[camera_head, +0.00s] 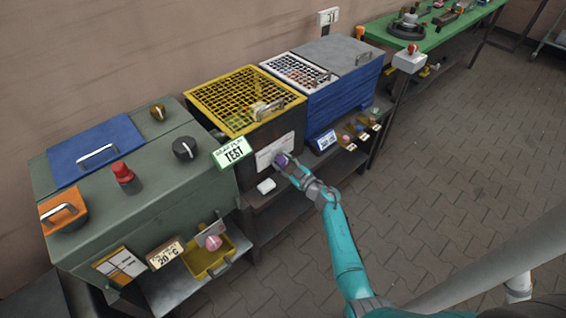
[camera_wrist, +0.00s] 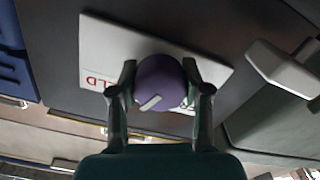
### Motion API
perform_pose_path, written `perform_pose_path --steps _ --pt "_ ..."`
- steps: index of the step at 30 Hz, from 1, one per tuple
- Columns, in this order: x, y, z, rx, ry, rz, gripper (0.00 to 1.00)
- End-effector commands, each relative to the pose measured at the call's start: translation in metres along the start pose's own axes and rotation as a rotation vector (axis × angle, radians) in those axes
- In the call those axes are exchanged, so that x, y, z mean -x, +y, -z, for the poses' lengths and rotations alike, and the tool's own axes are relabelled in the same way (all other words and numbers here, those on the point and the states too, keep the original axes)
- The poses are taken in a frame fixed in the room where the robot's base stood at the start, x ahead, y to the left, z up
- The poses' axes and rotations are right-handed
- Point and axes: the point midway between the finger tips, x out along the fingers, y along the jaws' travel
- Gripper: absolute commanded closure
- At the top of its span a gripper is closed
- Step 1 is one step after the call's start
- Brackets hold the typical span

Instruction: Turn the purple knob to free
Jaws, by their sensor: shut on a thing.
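The purple knob (camera_wrist: 158,80) sits on a white label plate (camera_wrist: 100,45) on the front of a dark box. A pale pointer mark on the knob slants. My gripper (camera_wrist: 160,85) has a finger on each side of the knob and is shut on it. In the head view my gripper (camera_head: 290,168) reaches the front of the dark box with the yellow grid lid, and the purple knob (camera_head: 281,160) shows at its tip.
A green "TEST" sign (camera_head: 232,153) stands to the left. A blue box (camera_head: 335,105) is to the right. The paved floor (camera_head: 460,180) is open.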

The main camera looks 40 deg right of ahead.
Motion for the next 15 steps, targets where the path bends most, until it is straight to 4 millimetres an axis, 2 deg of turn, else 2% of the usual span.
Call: perform_pose_path --steps 15 --pt "-0.0003 0.0002 0.0002 0.493 0.000 0.000 0.87"
